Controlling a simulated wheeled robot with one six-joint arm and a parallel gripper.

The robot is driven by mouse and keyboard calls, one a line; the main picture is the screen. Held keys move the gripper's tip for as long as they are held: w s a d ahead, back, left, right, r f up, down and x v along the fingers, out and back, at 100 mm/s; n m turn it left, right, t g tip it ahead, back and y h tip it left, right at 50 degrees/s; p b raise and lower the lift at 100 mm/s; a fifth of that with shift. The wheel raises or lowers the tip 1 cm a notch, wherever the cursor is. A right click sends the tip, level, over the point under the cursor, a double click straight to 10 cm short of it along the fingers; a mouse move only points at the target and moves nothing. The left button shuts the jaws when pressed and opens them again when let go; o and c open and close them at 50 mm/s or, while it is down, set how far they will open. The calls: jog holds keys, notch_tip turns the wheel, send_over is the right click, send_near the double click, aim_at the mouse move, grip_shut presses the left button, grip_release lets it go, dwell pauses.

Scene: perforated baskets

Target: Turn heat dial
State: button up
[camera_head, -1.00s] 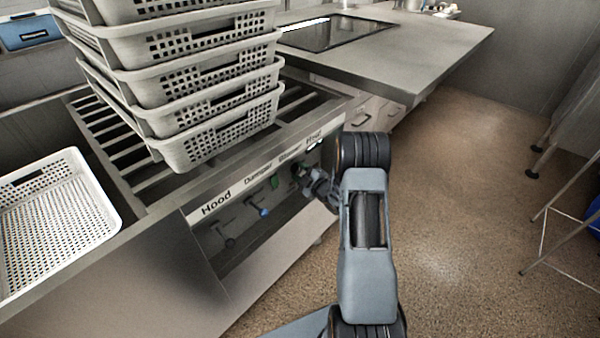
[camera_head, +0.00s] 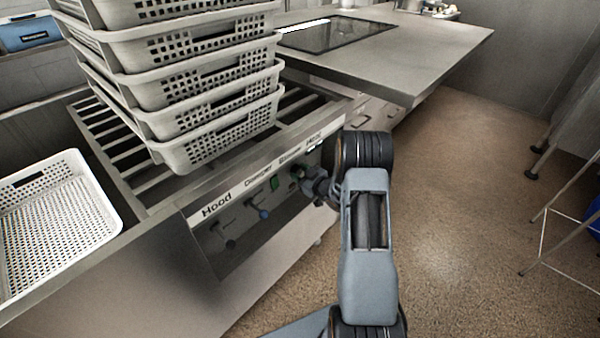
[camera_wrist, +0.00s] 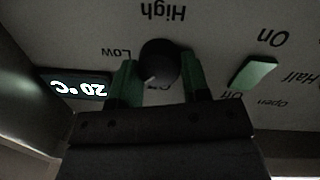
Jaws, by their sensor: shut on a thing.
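The heat dial (camera_wrist: 159,62) is a dark round knob in the wrist view, with a small light mark on its lower left. The printed words "Low" and "High" stand around it upside down. My gripper (camera_wrist: 158,85) has its two green-sided fingers on either side of the dial and is shut on it. In the head view my gripper (camera_head: 306,180) is at the right end of the control panel (camera_head: 225,262), and the dial is hidden behind it. A lit display (camera_wrist: 78,88) beside the dial reads 20 °C, upside down.
A green switch (camera_wrist: 252,72) sits right of the dial in the wrist view. Other panel controls include a blue knob (camera_head: 263,214). Stacked white baskets (camera_head: 215,135) stand on the slatted top above the panel. Open floor (camera_head: 460,230) lies to the right.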

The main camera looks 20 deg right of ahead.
jog(key=m+p, duration=0.1)
jog(key=m, duration=0.3)
jog(key=shift+r+g+p, duration=0.1)
jog(key=shift+g+p, duration=0.2)
jog(key=shift+d+m+y+p, duration=0.15)
jog(key=shift+m+y+p, duration=0.55)
jog(key=shift+m, duration=1.4)
jog(key=o, duration=0.9)
jog(key=p+v, duration=0.2)
jog(key=v, duration=1.1)
jog(key=shift+s+d+r, duration=0.15)
jog(key=shift+s+r, duration=0.05)
jog(key=shift+s, duration=0.15)
